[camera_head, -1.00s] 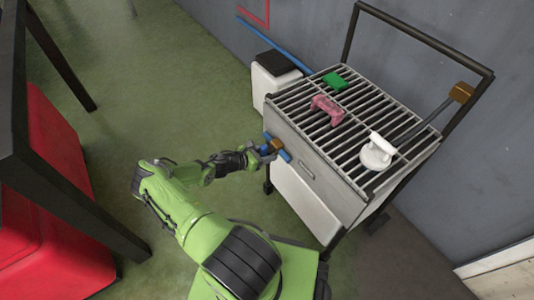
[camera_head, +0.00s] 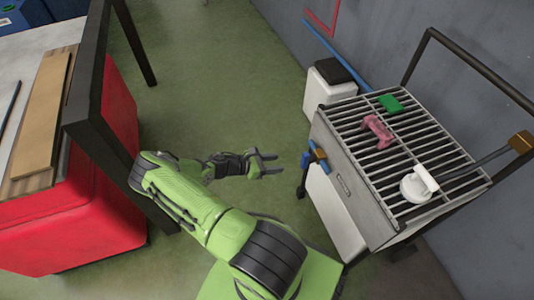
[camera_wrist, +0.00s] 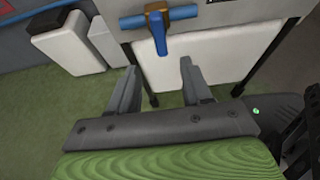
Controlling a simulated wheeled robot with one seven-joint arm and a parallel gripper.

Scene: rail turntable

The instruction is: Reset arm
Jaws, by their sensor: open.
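My green arm reaches out over the floor in the head view. My gripper (camera_head: 277,164) is open and empty, left of the cart and apart from it. In the wrist view my gripper's two fingers (camera_wrist: 161,92) stand apart with floor and the cart's white lower panel beyond them. A blue handle with a brown part (camera_head: 315,155) sits on the cart's near side. In the wrist view the blue handle (camera_wrist: 159,32) shows above the fingers, with a gap between.
The cart's slatted grey top (camera_head: 410,147) carries a green block (camera_head: 390,104), a pink piece (camera_head: 378,132) and a white round piece with a handle (camera_head: 417,186). A white bin with a dark lid (camera_head: 328,84) stands behind. A dark-framed table over a red box (camera_head: 75,225) is at left.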

